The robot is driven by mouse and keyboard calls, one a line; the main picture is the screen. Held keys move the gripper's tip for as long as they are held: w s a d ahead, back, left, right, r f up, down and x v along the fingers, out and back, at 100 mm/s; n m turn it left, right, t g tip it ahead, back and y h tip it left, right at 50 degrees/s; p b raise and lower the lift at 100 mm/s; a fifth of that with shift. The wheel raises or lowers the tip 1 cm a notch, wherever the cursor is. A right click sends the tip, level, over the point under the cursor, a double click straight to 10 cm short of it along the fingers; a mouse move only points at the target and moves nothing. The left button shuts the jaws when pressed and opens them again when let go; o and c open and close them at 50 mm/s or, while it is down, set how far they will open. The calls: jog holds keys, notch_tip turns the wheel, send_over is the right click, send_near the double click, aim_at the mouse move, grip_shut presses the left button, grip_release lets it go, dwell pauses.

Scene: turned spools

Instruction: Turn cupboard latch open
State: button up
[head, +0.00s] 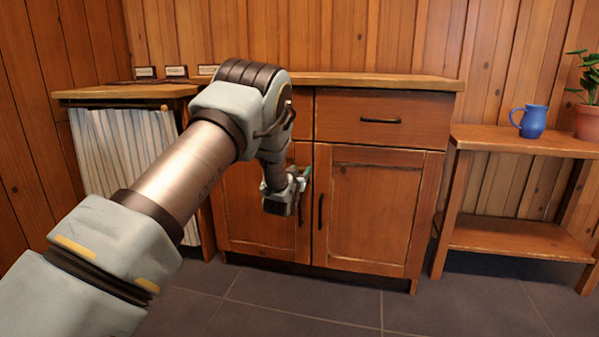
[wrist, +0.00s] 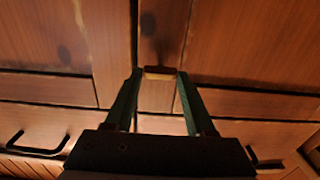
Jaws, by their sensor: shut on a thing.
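The cupboard (head: 372,207) has two wooden doors below a row of drawers. The latch (wrist: 160,72) is a small wooden block near the gap between the doors. In the wrist view it sits crosswise between the tips of my gripper (wrist: 160,76), whose green fingers are shut on it. In the head view my gripper (head: 302,178) is at the upper part of the doors, near the middle gap, and my wrist hides the latch. Both doors look closed. I cannot tell how far the latch is turned.
Dark vertical handles (head: 320,212) flank the door gap. A drawer handle (head: 380,120) sits above the right door. A striped curtain (head: 125,165) hangs at the left. A low shelf (head: 520,140) at the right holds a blue jug (head: 532,122) and a potted plant (head: 588,118). The tiled floor in front is clear.

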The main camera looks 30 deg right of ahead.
grip_shut()
jog(key=shift+m, duration=0.3)
jog(key=m, duration=0.4)
jog(key=shift+s+d, duration=0.1)
jog(key=m, duration=0.4)
jog(key=shift+f, duration=0.1)
jog(key=m, duration=0.5)
jog(key=shift+s+f, duration=0.1)
jog(key=shift+m, duration=2.1)
